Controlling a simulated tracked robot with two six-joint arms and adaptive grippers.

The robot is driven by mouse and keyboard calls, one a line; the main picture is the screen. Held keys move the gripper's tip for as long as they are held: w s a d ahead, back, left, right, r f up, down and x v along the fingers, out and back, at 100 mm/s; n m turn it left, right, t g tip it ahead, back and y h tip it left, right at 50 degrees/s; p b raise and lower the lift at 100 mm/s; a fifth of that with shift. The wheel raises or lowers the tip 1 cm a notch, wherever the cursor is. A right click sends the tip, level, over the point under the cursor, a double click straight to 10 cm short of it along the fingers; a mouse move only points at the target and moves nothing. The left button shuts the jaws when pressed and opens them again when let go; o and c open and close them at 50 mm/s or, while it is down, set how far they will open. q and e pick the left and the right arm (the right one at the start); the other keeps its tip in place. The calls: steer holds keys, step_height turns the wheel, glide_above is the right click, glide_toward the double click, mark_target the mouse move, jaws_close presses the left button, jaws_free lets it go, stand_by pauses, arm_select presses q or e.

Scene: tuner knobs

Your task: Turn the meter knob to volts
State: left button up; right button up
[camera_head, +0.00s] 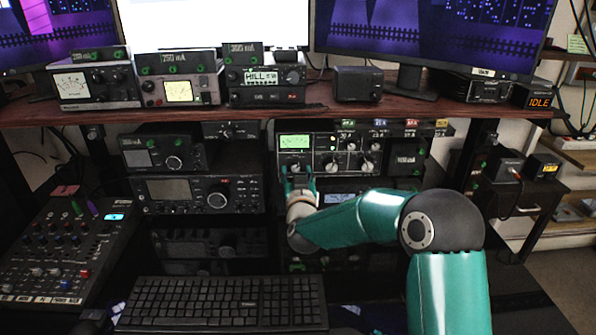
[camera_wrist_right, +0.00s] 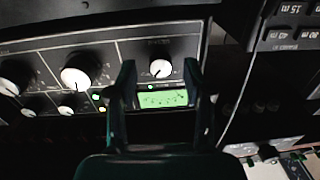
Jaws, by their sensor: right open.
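The tuner panel (camera_head: 325,139) is in the rack under the shelf, with a lit green meter (camera_head: 294,141) at its left end. In the right wrist view, the meter (camera_wrist_right: 163,99) shows beside a white-faced meter knob (camera_wrist_right: 160,68). My right gripper (camera_head: 298,176) is in front of the panel, just below the meter. In the right wrist view, my right gripper (camera_wrist_right: 158,75) is open, and the knob appears between its two dark fingers. I cannot tell whether they touch it. The knob's labels are too blurred to read. My left gripper is not in view.
Larger white knobs (camera_wrist_right: 76,76) sit beside the meter knob on the same panel. Radios (camera_head: 200,193) stand left of the gripper. A keyboard (camera_head: 220,303) and a mixer (camera_head: 60,245) lie in front. The wooden shelf (camera_head: 230,113) runs above the panel.

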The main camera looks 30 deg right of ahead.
steer(key=shift+w+d, duration=0.2)
steer(key=shift+w, duration=0.1)
steer(key=shift+c, duration=0.3)
